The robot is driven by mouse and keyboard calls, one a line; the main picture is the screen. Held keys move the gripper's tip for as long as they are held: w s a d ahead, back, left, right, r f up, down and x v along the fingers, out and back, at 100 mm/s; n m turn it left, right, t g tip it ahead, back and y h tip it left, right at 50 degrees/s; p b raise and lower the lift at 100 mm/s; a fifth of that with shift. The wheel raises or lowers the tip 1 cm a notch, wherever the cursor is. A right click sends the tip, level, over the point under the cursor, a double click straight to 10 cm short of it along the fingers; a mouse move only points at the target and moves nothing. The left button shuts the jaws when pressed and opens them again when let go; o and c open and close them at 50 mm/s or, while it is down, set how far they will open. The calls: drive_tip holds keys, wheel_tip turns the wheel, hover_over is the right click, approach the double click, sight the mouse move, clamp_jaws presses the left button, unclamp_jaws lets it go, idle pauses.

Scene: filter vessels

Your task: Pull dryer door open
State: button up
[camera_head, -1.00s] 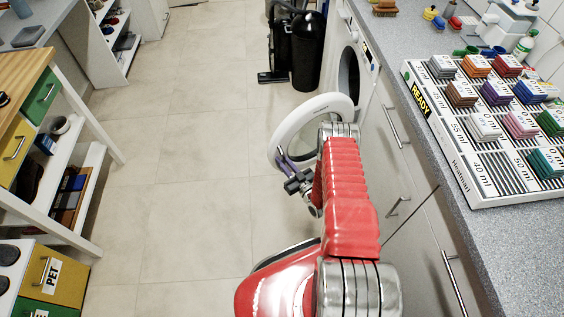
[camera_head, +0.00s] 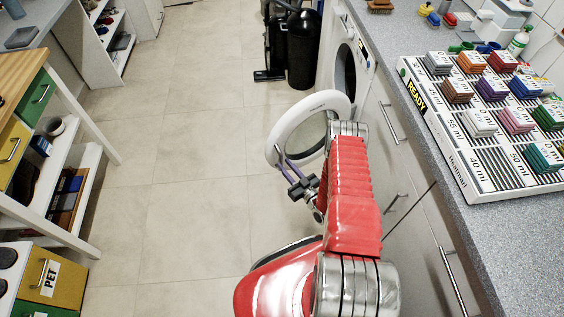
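The dryer (camera_head: 350,75) is a white front-loader under the counter, with a dark round opening. Its door (camera_head: 288,120), a white ring with a glass middle, stands swung out from the front, well open. My gripper (camera_head: 284,160) is at the near lower left edge of the door ring, its thin purple-grey fingers reaching up to the rim. Whether the fingers touch or grip the rim is too small to tell. My red arm hides part of the door's right side.
A grey counter (camera_head: 420,140) with drawer handles runs along the right, bearing a white rack (camera_head: 475,201) of coloured blocks. A black cylinder (camera_head: 304,50) and a vacuum-like machine (camera_head: 280,45) stand behind the door. A shelf table (camera_head: 85,110) is at left. The tiled floor (camera_head: 190,140) between is clear.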

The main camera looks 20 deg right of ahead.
drive_tip(key=s+d, duration=0.1)
drive_tip(key=s, duration=0.8)
drive_tip(key=shift+s+d, duration=0.15)
drive_tip(key=shift+d, duration=0.2)
drive_tip(key=shift+f, duration=0.15)
